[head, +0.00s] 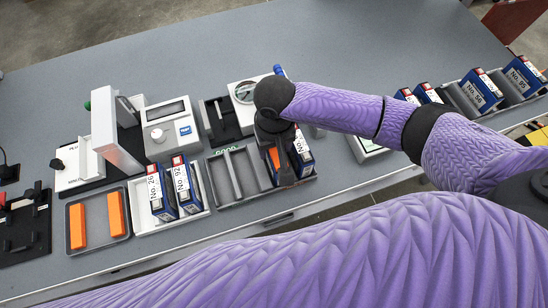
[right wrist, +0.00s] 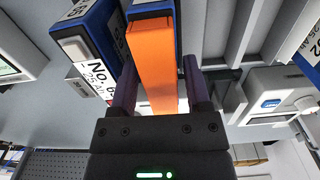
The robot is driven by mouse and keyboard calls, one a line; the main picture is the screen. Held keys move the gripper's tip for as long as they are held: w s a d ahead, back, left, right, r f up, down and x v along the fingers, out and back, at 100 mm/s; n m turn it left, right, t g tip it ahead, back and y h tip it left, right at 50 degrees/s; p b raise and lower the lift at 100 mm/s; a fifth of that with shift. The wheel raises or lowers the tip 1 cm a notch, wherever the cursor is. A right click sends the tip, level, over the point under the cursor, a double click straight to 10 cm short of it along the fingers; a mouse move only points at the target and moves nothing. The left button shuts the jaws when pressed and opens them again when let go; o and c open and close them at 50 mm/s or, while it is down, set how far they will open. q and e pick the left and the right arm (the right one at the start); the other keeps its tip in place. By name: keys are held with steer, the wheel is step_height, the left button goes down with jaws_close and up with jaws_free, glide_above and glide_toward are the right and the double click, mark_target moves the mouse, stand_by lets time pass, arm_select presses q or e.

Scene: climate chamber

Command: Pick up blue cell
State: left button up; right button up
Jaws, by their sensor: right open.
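In the right wrist view my right gripper (right wrist: 160,82) is open, with its two dark fingers on either side of an orange bar (right wrist: 153,60). Blue cell body shows behind and beside the bar; I cannot tell whether the fingers touch it. A blue cell (right wrist: 85,28) with a white label starting "No. 6" stands just left of the fingers. In the head view the right gripper (head: 274,142) is down at the right end of a grey slotted tray (head: 233,175), and partly hides the orange bar (head: 274,158). The labelled blue cell (head: 302,152) stands beside it. My left gripper is not in view.
Two blue cells, No. 26 (head: 161,194) and No. 92 (head: 184,186), stand in a white tray to the left. A shallow tray holds two orange bars (head: 117,213). More cells (head: 482,90) stand in a rack at far right. Devices (head: 170,128) line the bench behind.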

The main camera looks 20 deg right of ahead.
steer(key=shift+f, duration=0.6)
steer(key=shift+r, duration=0.1)
jaws_close()
stand_by(0.8)
